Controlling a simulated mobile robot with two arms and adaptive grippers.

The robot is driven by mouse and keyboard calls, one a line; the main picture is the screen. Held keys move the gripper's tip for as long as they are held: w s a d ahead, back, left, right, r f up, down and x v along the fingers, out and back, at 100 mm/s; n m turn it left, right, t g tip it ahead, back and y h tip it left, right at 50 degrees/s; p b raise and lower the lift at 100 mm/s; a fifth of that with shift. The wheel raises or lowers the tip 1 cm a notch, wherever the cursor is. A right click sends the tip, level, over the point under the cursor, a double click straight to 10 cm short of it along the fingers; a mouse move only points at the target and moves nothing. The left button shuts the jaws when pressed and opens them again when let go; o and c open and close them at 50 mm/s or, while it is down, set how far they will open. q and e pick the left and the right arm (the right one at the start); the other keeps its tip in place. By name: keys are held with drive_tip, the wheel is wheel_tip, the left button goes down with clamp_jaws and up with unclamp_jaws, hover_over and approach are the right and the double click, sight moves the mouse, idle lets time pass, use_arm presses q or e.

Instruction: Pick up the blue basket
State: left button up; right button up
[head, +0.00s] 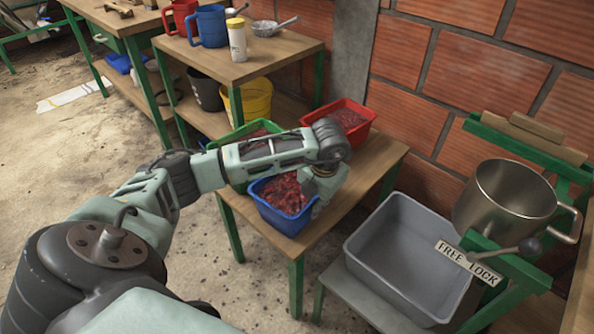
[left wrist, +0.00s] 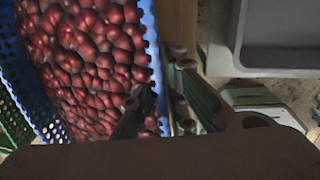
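The blue basket (head: 275,217) stands on the low wooden table, full of dark red cherries. In the left wrist view its perforated blue wall (left wrist: 153,45) runs down the middle. My left gripper (head: 313,203) points down at the basket's right rim in the head view. In the left wrist view its fingers (left wrist: 158,100) are apart, one over the cherries inside the rim and one outside, with the wall between them. Firm contact with the wall does not show. The fingertips are partly hidden in the head view. My right gripper is not in view.
A green basket (head: 222,138) and a red basket (head: 366,130) share the low table (head: 383,160). A grey tub (head: 365,243) stands close to the right, beside a machine with a metal pot (head: 500,195). A shelf with mugs (head: 208,27) stands behind.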

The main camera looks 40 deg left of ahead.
use_arm(q)
clamp_jaws()
idle(0.3)
drive_tip(key=shift+w+a+r, duration=0.1)
drive_tip(key=shift+w+r, duration=0.1)
